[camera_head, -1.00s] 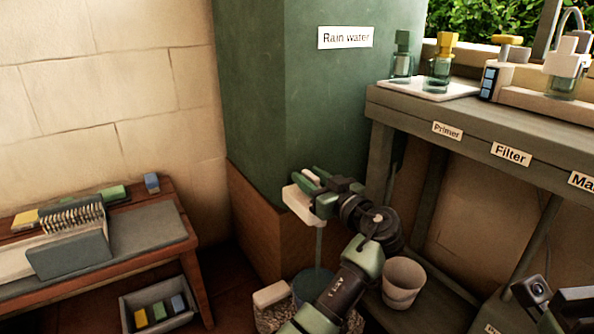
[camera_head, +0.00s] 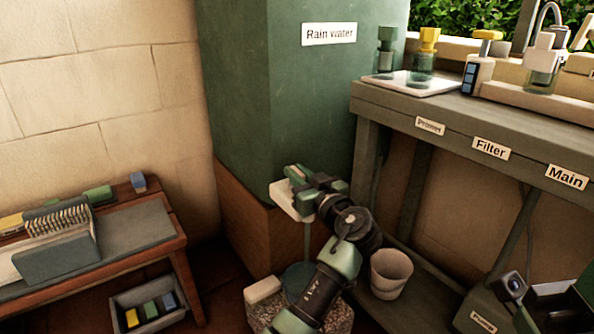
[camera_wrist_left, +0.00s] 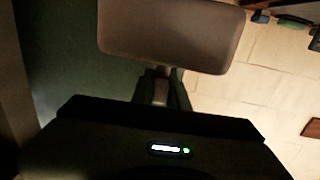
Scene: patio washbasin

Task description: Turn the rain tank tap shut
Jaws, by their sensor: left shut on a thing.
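The green rain tank (camera_head: 300,100), labelled "Rain water", stands on a brown base. Its pale tap (camera_head: 284,203) sticks out low at the front. My left gripper (camera_head: 306,184) is at the tap, shut on its handle, which the fingers mostly hide. In the left wrist view the fingers (camera_wrist_left: 161,88) close around a narrow pinkish-brown piece, just below a broad pale block (camera_wrist_left: 170,35). A thin greyish stream (camera_head: 307,240) runs down below the tap toward a bucket (camera_head: 298,279), partly hidden by my arm. My right gripper's fingers do not show.
A white bucket (camera_head: 390,272) stands right of my left arm. The grey workbench (camera_head: 455,145) with labels and bottles is at the right. A low bench (camera_head: 130,240) with a rack is at the left, a crate (camera_head: 150,300) below it.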

